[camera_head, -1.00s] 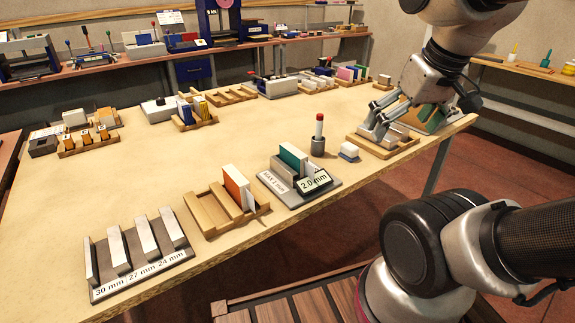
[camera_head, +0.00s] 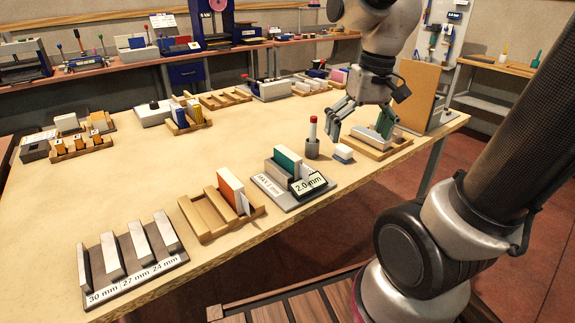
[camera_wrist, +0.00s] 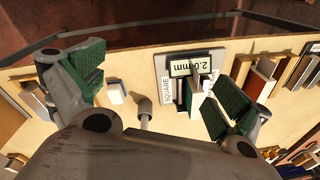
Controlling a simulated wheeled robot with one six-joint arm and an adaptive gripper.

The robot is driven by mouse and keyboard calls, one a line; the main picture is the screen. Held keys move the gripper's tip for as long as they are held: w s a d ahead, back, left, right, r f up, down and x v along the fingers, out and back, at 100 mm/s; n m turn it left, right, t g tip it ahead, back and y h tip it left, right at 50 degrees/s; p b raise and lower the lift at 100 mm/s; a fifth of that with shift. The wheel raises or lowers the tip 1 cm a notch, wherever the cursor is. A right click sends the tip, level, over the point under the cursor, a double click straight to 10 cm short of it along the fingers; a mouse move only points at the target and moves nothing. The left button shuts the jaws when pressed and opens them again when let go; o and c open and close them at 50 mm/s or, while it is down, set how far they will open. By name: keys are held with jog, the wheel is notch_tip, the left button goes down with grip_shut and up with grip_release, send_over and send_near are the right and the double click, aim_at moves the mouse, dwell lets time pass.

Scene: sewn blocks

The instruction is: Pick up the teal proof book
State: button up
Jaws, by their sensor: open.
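The teal proof book (camera_head: 286,159) stands upright in a grey stand (camera_head: 266,188) in the head view, beside white blocks and behind a "2.0 mm" label. My gripper (camera_head: 360,122) is open and empty, with green finger pads. It hangs above the table, right of and beyond the stand, near a wooden tray. It does not touch the book.
A cup with a red-topped pen (camera_head: 312,146) and a small blue-and-white block (camera_head: 343,153) stand between the stand and my gripper. A wooden rack with an orange book (camera_head: 230,189) is left of the stand. A thickness-marked rack (camera_head: 131,267) sits at the near left. The table middle is clear.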

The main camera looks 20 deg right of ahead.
aim_at(288, 152)
jog(key=w+a+f+m+g+y, duration=0.2)
jog(key=w+a+f+m+y, duration=0.15)
jog(key=w+a+m, duration=0.8)
jog(key=f+m, duration=0.1)
jog(key=f, duration=0.2)
jog(key=f+m, duration=0.1)
jog(key=f, duration=0.2)
jog(key=shift+w+a+f, duration=0.15)
jog(key=shift+a+f, duration=0.05)
jog(key=shift+c, duration=0.4)
jog(key=c, duration=1)
jog(key=shift+c, duration=0.2)
